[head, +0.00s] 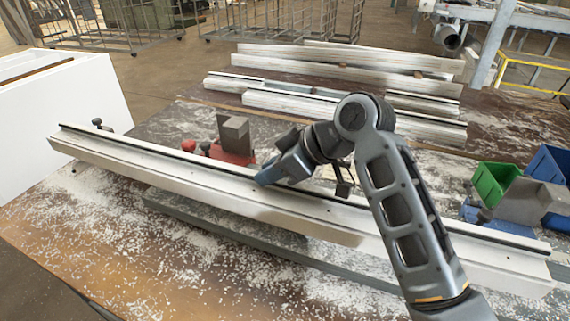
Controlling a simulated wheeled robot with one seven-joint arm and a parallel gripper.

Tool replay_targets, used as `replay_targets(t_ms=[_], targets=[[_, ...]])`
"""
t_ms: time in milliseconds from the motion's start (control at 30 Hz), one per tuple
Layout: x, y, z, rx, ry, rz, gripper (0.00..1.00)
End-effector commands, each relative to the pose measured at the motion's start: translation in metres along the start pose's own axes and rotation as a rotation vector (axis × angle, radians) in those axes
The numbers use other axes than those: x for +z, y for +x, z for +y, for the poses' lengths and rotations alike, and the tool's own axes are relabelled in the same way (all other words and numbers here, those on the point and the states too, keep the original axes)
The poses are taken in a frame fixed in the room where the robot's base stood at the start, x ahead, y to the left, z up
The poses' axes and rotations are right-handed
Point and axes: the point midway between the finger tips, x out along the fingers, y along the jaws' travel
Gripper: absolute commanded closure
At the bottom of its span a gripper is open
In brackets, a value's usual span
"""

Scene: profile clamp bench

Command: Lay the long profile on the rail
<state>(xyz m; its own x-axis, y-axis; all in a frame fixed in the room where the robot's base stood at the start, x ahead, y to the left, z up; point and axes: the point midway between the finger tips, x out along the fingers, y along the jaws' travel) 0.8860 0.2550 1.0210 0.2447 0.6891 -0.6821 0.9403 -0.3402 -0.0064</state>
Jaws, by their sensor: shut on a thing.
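The long profile (150,165), white with a black strip along its top, spans nearly the whole bench from upper left to lower right. My gripper (266,180) is shut on the profile near its middle; the fingertips are partly hidden by the hand. A dark grey rail (215,228) lies below and in front of the profile, roughly parallel to it. The profile covers part of the rail, and I cannot tell whether the two touch. My forearm hides part of the profile's right half.
A red clamp with a grey block (234,134) stands behind the profile. Another grey block (520,200) is at right, near a green bin (494,182) and a blue bin (548,164). Several other profiles (345,62) lie at the back. White shavings cover the bench (110,255).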

Motion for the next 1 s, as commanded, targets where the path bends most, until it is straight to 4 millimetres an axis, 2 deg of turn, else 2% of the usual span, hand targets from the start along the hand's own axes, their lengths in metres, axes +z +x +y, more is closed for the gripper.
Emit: replay_targets(t_ms=[167, 467, 667, 700, 800, 1000], targets=[[0.002, 0.003, 0.001, 0.003, 0.0, 0.006, 1.0], [0.025, 0.024, 0.002, 0.004, 0.0, 0.005, 1.0], [0.028, 0.026, 0.002, 0.004, -0.002, 0.004, 1.0], [0.031, 0.029, 0.0, 0.0, 0.001, -0.005, 0.77], [0.031, 0.029, 0.0, 0.0, 0.001, -0.004, 0.68], [0.03, 0.028, 0.001, 0.001, 0.001, -0.002, 0.68]])
